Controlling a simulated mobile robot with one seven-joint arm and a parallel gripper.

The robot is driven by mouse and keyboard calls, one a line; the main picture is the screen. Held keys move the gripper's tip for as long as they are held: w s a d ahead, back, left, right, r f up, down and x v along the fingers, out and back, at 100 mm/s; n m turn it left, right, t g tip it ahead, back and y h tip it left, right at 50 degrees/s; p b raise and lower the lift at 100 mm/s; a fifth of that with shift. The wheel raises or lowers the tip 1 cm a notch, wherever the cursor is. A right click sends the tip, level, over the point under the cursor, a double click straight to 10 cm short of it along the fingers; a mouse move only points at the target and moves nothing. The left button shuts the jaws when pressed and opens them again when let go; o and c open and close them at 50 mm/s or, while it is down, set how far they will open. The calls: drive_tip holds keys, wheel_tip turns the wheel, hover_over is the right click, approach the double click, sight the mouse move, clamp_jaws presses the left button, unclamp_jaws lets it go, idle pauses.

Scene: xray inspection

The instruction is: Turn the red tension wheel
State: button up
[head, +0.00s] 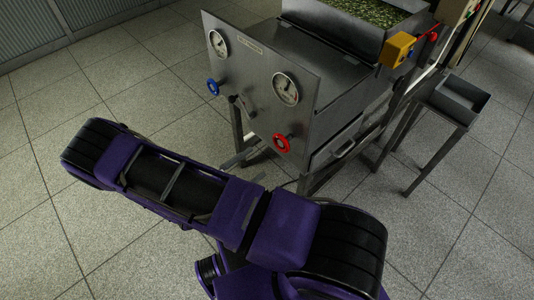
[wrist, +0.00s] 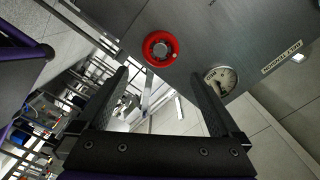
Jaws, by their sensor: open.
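The red tension wheel (head: 281,144) is on the lower right of the machine's steel front panel (head: 262,100), below the right gauge. It also shows in the wrist view (wrist: 160,49), above and between my fingers. My gripper (wrist: 165,82) is open and empty, its two dark fingers spread wide. The wheel looks apart from the fingers, a little beyond their tips. In the head view my purple arm lies in front of the machine, and my gripper's fingertips are hard to make out there.
A blue wheel (head: 213,87) and two round gauges, left (head: 219,43) and right (head: 286,88), share the panel. A small lever (head: 236,99) sits between. A yellow box (head: 397,49) is on the machine's right side. A small steel stand (head: 453,100) stands right. The tiled floor at left is clear.

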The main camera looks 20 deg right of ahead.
drive_tip(key=shift+v, duration=2.25)
